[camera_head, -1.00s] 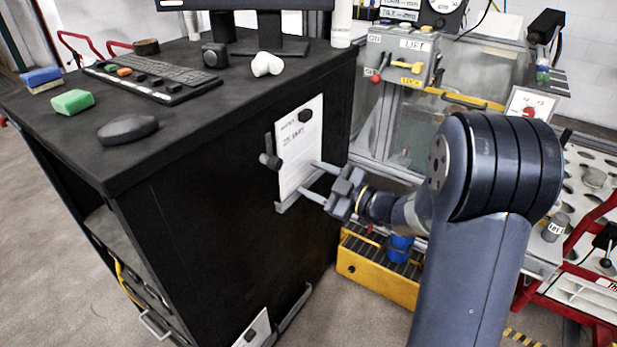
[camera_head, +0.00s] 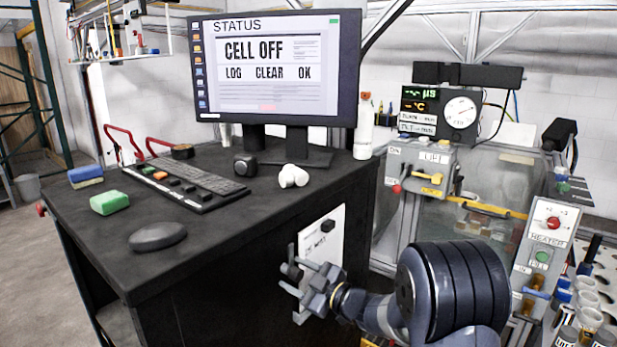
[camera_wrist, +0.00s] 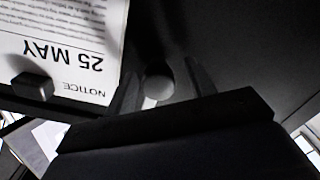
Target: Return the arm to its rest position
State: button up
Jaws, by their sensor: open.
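My gripper (camera_head: 294,275) is open and empty at the front face of the black desk, beside the lower left of a white notice (camera_head: 322,250). A dark knob on that face shows close to its fingers. In the wrist view my gripper's two dark fingers (camera_wrist: 162,88) stand apart, with the round knob (camera_wrist: 158,82) and its pale stem showing between them. I cannot tell whether they touch it. The notice (camera_wrist: 55,45), marked 25 MAY, lies left of the fingers there, with a black block (camera_wrist: 33,87) on it.
The desk top (camera_head: 240,225) holds a monitor (camera_head: 275,65) reading CELL OFF, a keyboard (camera_head: 190,184), a mouse (camera_head: 157,236), a green sponge (camera_head: 109,202) and a blue one (camera_head: 86,176). The LIFT panel (camera_head: 420,170) and HEATER panel (camera_head: 545,240) stand right.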

jog(key=shift+d+r+m+p, duration=0.1)
jog(key=shift+r+m+p, duration=0.05)
jog(key=shift+m+p, duration=0.3)
jog(key=shift+f+n+b, duration=0.25)
jog(key=shift+b, duration=0.45)
